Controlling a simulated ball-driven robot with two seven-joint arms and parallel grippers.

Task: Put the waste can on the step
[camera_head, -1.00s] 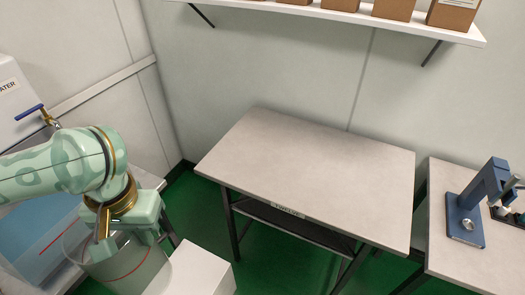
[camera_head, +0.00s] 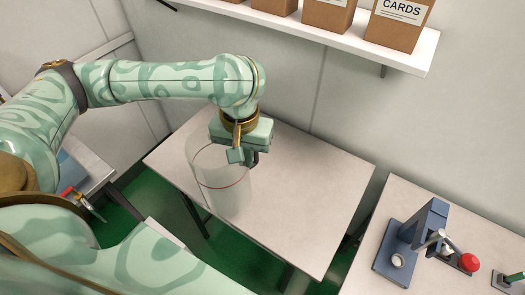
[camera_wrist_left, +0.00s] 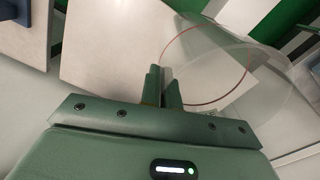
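The waste can (camera_head: 222,188) is a clear, open cylinder with a red line around it. My left gripper (camera_head: 243,157) is shut on its rim, and the can hangs upright below it. In the head view the can overlaps the left part of the table; I cannot tell its height above it. In the left wrist view the fingers (camera_wrist_left: 171,86) pinch the clear wall of the can (camera_wrist_left: 215,62). A white block (camera_head: 165,231), probably the step, shows low on the floor left of the table, mostly hidden by my arm. My right gripper is not in view.
A bare grey table (camera_head: 310,195) stands in the middle. A side table at right holds a blue press (camera_head: 412,240) and a red-knobbed device (camera_head: 467,262). A wall shelf (camera_head: 330,38) with cardboard boxes (camera_head: 398,22) runs above. Green floor (camera_head: 145,190) shows at left.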

